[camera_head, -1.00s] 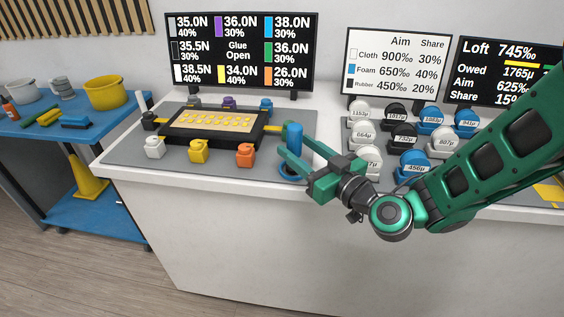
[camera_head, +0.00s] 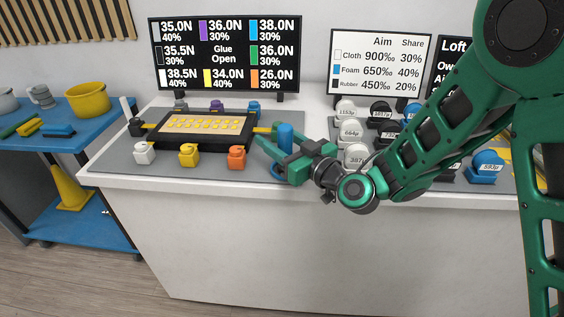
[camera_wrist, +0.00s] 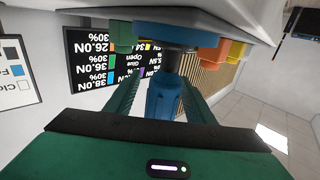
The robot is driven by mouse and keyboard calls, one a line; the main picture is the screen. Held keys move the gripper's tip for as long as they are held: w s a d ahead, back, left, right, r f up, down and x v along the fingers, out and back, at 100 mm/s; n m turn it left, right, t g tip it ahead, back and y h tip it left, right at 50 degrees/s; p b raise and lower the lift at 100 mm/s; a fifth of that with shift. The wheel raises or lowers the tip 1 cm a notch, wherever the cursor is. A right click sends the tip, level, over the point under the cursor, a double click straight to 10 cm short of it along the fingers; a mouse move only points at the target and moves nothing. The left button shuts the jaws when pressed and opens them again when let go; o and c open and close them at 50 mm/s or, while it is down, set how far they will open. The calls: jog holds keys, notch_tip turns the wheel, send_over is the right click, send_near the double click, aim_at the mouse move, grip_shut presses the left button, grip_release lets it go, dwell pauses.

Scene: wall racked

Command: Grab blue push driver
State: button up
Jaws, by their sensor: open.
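The blue push driver (camera_head: 286,137) stands upright on the counter near its front edge, with a blue ring-shaped base (camera_head: 277,171) partly hidden by my gripper. My gripper (camera_head: 271,157) comes in from the right at the driver's height, with its green fingers spread. In the wrist view the driver (camera_wrist: 164,100) lies between the two fingers of my gripper (camera_wrist: 160,84), with a visible gap on each side. My gripper is open and holds nothing. Its palm hides part of the driver there.
A black tray with a yellow panel (camera_head: 203,126) lies left of the driver. White (camera_head: 143,153), yellow (camera_head: 189,156) and orange (camera_head: 236,157) blocks line the front. Several labelled weights, including a white one (camera_head: 356,156), stand right of my gripper. Screens (camera_head: 225,54) stand behind.

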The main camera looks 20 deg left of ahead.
aim_at(279, 126)
grip_shut()
jog(key=shift+r, duration=0.2)
jog(key=shift+a+r, duration=0.1)
jog(key=shift+r, duration=0.4)
jog(key=r, duration=0.3)
jog(key=shift+s+a+r, duration=0.2)
jog(key=shift+s, duration=0.15)
jog(key=s+a+r, duration=0.6)
jog(key=s, duration=0.2)
jog(key=shift+s+a+r, duration=0.15)
jog(key=shift+a, duration=0.25)
